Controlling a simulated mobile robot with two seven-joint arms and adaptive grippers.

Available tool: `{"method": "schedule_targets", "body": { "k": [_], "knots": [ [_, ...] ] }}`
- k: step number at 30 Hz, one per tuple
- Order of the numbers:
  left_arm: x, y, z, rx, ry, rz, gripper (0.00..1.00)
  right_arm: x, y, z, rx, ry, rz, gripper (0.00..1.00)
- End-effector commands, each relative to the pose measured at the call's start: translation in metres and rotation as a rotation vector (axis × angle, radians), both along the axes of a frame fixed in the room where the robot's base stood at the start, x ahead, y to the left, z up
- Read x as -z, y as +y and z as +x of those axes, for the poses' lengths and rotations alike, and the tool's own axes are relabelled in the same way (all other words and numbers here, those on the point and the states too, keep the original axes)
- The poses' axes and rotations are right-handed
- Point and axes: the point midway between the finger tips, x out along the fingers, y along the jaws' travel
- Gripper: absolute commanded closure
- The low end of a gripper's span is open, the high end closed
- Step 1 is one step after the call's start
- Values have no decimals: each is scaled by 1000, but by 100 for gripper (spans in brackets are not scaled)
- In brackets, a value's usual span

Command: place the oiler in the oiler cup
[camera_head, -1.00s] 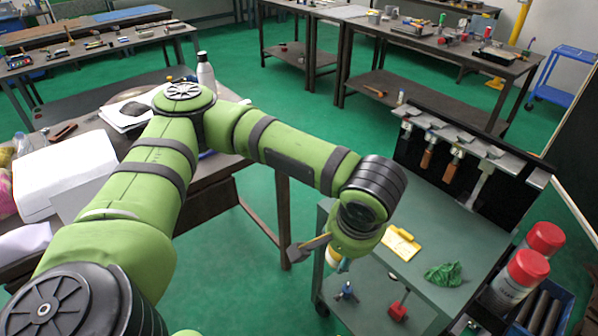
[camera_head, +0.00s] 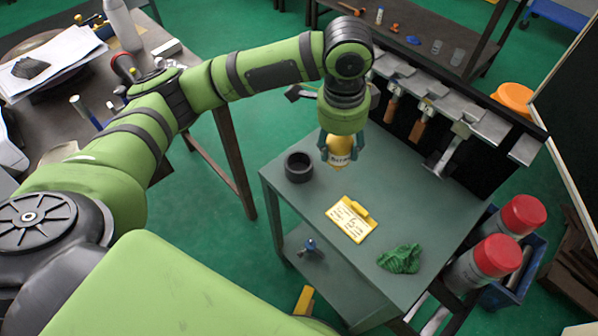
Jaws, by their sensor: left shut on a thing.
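The oiler (camera_head: 342,150) is a small yellow bottle with a pale label. My left gripper (camera_head: 340,158) points down and is shut on it, with teal fingers on either side. The oiler cup (camera_head: 298,168) is a short black open-topped cylinder near the left edge of the grey-green cart top (camera_head: 305,205). The gripper and oiler are to the right of the cup and apart from it; they appear to be above the cart top. The fingers partly hide the oiler. My right gripper is not in view.
A yellow card (camera_head: 351,219) and a crumpled green cloth (camera_head: 399,258) lie on the cart top. A tool rack (camera_head: 455,118) with hanging tools runs along its back edge. Red-capped cans (camera_head: 495,255) stand at the right. The cart top around the cup is clear.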

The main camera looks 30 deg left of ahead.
Motion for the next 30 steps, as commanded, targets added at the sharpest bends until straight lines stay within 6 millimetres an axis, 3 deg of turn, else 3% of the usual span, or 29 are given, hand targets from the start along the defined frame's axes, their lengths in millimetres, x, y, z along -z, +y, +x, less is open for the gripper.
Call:
{"method": "schedule_targets", "body": {
  "k": [6,13,24,30],
  "knots": [
    [21,-2,5,307,55,22,90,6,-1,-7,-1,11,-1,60],
    [32,7,8,424,71,41,90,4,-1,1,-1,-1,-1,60],
    [77,81,32,424,72,44,90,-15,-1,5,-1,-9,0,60],
    [95,107,42,428,70,43,90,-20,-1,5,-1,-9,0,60]
  ]
}}
